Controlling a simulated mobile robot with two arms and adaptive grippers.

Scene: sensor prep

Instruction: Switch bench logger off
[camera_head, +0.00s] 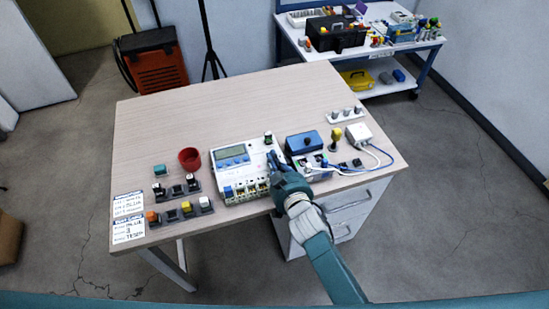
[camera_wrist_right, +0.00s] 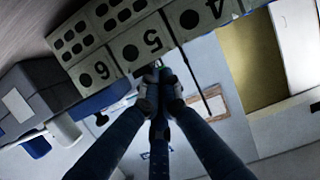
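The bench logger (camera_head: 232,154) is a white box with a grey display and blue buttons, standing near the front middle of the table. A pale strip (camera_wrist_right: 128,52) with the numbers 4, 5 and 6 and dark round holes fills the top of the right wrist view. My right gripper (camera_head: 272,158) is at the logger's right side, fingers pointing away from me. In the right wrist view its fingertips (camera_wrist_right: 160,82) are together near the edge by the 5, with no held object visible. Contact cannot be told. The logger's switch is not clearly visible. My left gripper is out of view.
A blue box (camera_head: 304,142), a white box with cables (camera_head: 358,134) and small connectors stand right of my gripper. A red cup (camera_head: 190,158), small coloured blocks and label cards (camera_head: 128,206) are at the left. The table's back (camera_head: 220,95) is clear.

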